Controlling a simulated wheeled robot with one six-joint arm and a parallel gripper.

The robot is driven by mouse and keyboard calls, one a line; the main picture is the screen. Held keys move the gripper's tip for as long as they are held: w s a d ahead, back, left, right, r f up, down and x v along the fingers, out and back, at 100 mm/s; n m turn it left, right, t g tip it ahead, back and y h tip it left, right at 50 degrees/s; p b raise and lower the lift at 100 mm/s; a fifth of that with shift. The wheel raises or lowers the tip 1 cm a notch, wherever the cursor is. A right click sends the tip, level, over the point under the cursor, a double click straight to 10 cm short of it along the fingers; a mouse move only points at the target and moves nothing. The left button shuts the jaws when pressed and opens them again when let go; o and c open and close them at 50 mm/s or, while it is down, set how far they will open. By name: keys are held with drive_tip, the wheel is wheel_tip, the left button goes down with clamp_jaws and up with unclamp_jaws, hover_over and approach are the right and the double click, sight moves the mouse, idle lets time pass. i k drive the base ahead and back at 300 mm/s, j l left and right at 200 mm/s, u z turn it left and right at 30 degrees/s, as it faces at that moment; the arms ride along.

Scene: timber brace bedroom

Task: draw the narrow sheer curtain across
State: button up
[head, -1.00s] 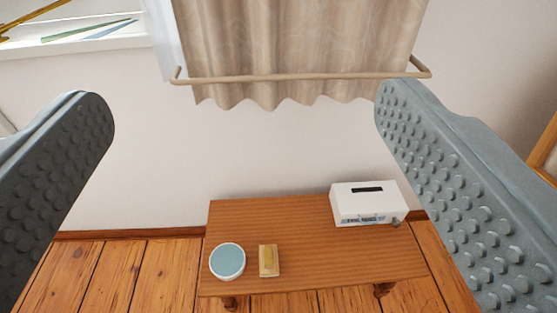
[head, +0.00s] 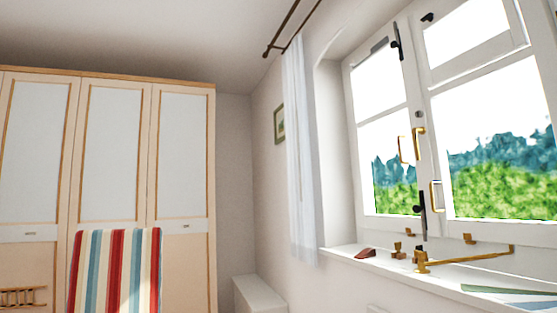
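A narrow white sheer curtain (head: 299,150) hangs bunched at the left side of the window (head: 450,130). It hangs from a dark rod (head: 292,28) near the ceiling, and its lower end falls beside the left end of the sill. The window panes are uncovered. My gripper is not in this view, so I cannot see its fingers or their distance from the curtain.
The white sill (head: 450,275) holds brass window hardware (head: 450,258), a small red-brown object (head: 365,253) and green-blue strips (head: 510,290). A wardrobe (head: 110,150) and a striped chair back (head: 115,270) stand at left. A low white box-like piece (head: 258,295) stands below the curtain.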

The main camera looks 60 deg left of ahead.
sight(306, 252)
drive_tip(key=u, duration=1.7)
drive_tip(key=i+j, duration=0.15)
drive_tip(key=i, duration=0.7)
